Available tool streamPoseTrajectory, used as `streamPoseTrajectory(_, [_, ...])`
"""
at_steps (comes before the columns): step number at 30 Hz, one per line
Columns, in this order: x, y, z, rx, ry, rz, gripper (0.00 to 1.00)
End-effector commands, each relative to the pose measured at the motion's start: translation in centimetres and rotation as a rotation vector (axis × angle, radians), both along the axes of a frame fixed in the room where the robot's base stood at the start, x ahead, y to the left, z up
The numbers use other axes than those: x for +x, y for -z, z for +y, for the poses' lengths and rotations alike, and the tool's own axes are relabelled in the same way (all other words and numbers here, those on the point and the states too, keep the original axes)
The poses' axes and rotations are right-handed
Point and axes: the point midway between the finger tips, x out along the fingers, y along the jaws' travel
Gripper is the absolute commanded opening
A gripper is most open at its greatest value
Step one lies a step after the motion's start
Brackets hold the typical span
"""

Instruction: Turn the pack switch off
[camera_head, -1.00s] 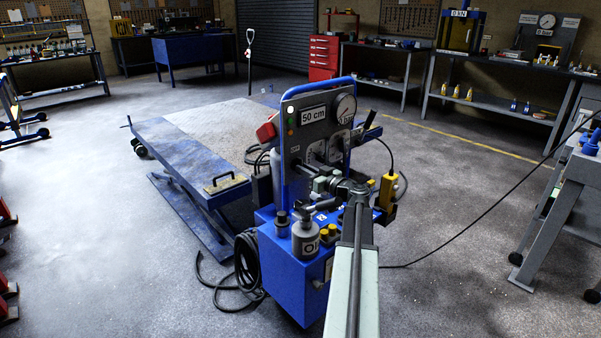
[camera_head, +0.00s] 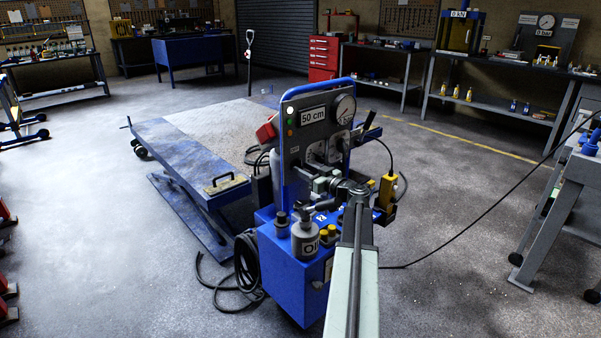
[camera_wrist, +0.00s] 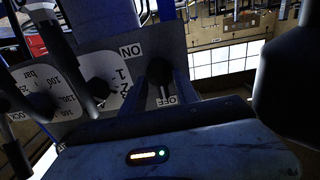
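The blue power pack (camera_head: 292,277) stands in front of the lift table, its grey panel (camera_head: 294,150) carrying a "50 cm" display and a round gauge. In the wrist view the panel is tilted and close. A dark switch knob (camera_wrist: 160,72) sits there between an "ON" label and an "OFF" label; its exact setting is hard to tell. My gripper (camera_head: 318,182) is at the lower part of the panel in the head view. Dark blurred shapes flank the knob in the wrist view; I cannot tell whether they are my fingers. Contact and finger opening are unclear.
A grey bottle (camera_head: 305,240) and yellow caps stand on the pack's top beneath my arm. A yellow pendant (camera_head: 386,190) hangs at its right. Black hoses (camera_head: 240,275) lie on the floor at its left. The blue lift table (camera_head: 190,160) is behind; the floor at right is mostly clear.

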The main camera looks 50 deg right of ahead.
Motion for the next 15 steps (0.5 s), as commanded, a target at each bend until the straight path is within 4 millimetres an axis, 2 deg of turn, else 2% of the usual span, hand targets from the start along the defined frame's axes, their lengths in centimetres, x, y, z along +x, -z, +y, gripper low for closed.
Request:
streamPoseTrajectory(4, [-1.4, 0.0, 0.2, 0.000, 0.002, 0.000, 0.36])
streamPoseTrajectory(12, [-6.4, 0.0, 0.6, 0.000, 0.002, 0.000, 0.36])
streamPoseTrajectory(15, [-7.4, 0.0, 0.6, 0.000, 0.001, 0.000, 0.36])
